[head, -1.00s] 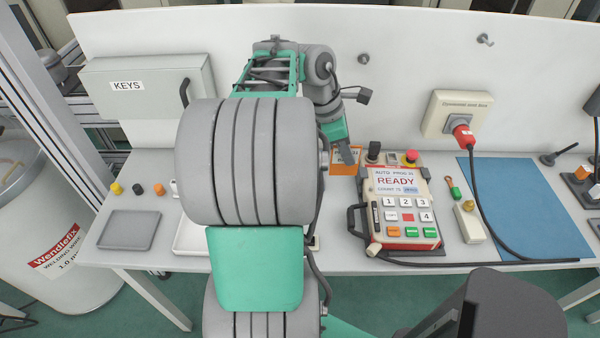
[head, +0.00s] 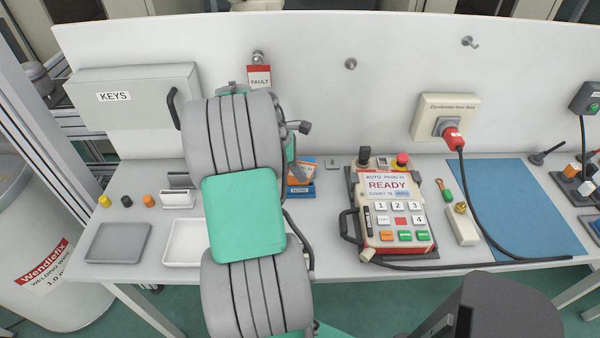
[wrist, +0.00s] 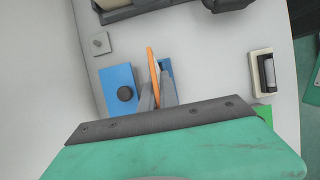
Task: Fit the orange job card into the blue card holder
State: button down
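The orange job card (wrist: 153,72) is edge-on between the two grey fingers of my gripper (wrist: 158,90) in the wrist view; the fingers are shut on it. The blue card holder (wrist: 120,85) shows beside the card, with a dark round knob on its left part and another bit of blue right of the card. In the head view the orange card (head: 300,171) stands tilted just above or in the blue holder (head: 303,191), partly behind my arm. I cannot tell whether the card's lower edge is inside the holder. My gripper is hidden there.
The control pendant (head: 392,212) stands right of the holder, with its cable along the table front. A white tray (head: 184,242) and a grey tray (head: 118,242) lie left. A red FAULT tag (head: 259,77) hangs on the back panel. A blue mat (head: 525,205) is at right.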

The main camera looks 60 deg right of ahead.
jog(key=c, duration=1.9)
grip_release()
jog(key=shift+w+a+f, duration=0.1)
jog(key=shift+f, duration=0.15)
jog(key=shift+o, duration=1.4)
jog(key=shift+r, duration=0.15)
